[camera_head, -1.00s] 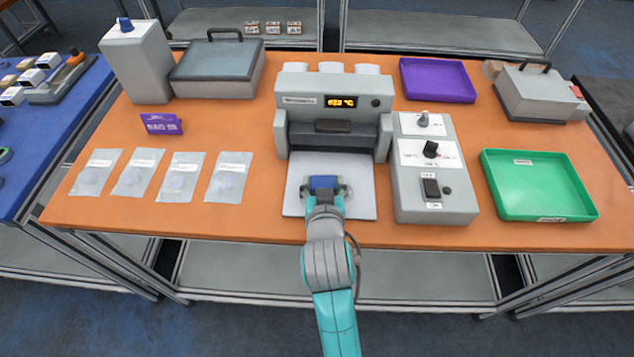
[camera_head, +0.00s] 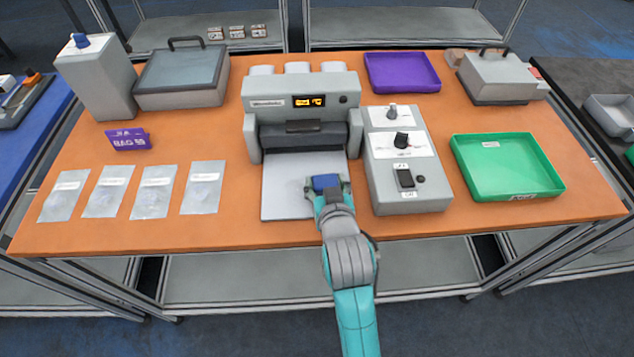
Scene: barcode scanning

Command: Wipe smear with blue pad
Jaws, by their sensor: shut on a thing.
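The blue pad (camera_head: 326,182) is held between the fingers of my gripper (camera_head: 326,189), which is shut on it. The pad is over the right part of the pale grey plate (camera_head: 287,196) in front of the grey machine (camera_head: 302,110). I cannot tell whether the pad touches the plate. No smear shows clearly on the bare part of the plate; the pad and gripper hide some of its right side.
A grey control box (camera_head: 408,190) stands close to the right of my gripper. A green tray (camera_head: 507,190) lies farther right, a purple tray (camera_head: 402,88) behind. Several clear bags (camera_head: 203,187) lie left on the orange table (camera_head: 240,230).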

